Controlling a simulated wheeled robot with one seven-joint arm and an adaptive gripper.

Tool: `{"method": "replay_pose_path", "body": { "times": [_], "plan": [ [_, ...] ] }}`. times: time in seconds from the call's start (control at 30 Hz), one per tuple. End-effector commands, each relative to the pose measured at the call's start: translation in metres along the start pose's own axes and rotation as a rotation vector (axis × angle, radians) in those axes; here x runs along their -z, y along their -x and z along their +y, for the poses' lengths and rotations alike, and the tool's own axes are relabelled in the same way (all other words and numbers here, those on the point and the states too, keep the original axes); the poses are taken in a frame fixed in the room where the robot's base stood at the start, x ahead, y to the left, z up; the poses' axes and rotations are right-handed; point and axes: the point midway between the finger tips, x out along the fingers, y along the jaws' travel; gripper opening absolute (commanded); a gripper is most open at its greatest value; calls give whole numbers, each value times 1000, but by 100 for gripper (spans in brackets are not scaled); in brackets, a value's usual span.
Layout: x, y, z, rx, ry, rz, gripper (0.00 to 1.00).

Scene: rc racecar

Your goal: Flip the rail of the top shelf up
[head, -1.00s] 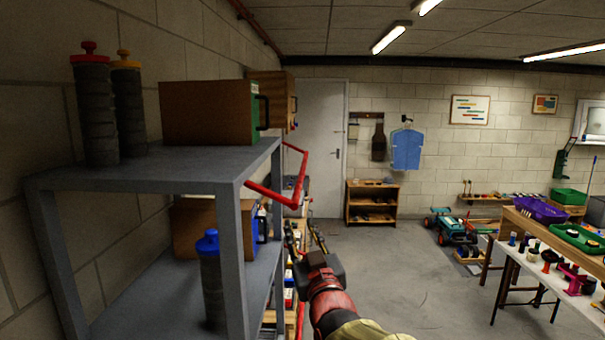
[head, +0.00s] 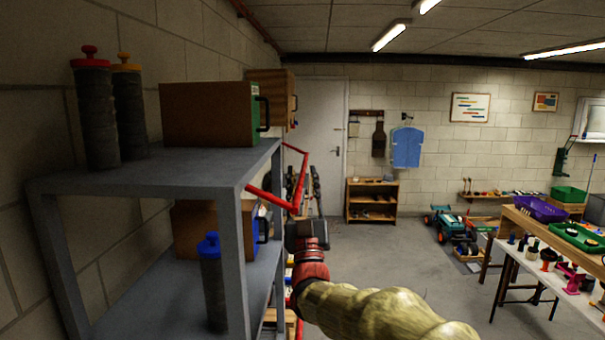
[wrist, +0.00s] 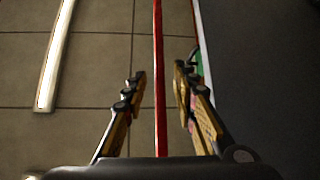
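The red rail (head: 270,198) of the grey top shelf (head: 150,178) sticks out from the shelf's right side, its outer bar slightly below the shelf surface. In the wrist view the rail (wrist: 158,70) runs lengthwise between my two fingers. My gripper (head: 303,172) is at the rail's outer bar, fingers pointing up in the head view. The gripper (wrist: 160,76) is open, with a gap between the rail and each finger in the wrist view. Whether it touches the rail elsewhere is hidden.
Dark cylinders with red (head: 95,115) and orange (head: 128,100) caps and a brown case (head: 207,113) stand on the top shelf. A blue-capped cylinder (head: 214,285) stands on the lower shelf.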

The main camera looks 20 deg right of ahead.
Motion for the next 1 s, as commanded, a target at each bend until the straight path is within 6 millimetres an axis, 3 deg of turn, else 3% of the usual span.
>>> {"method": "replay_pose_path", "body": {
  "times": [0.2, 0.47, 1.0],
  "plan": [
    [0, -14, 0, 0, 0, -1, 28],
    [0, -15, 0, 1, 0, -1, 27],
    [0, -14, 0, 1, 0, -1, 0]
  ]
}}
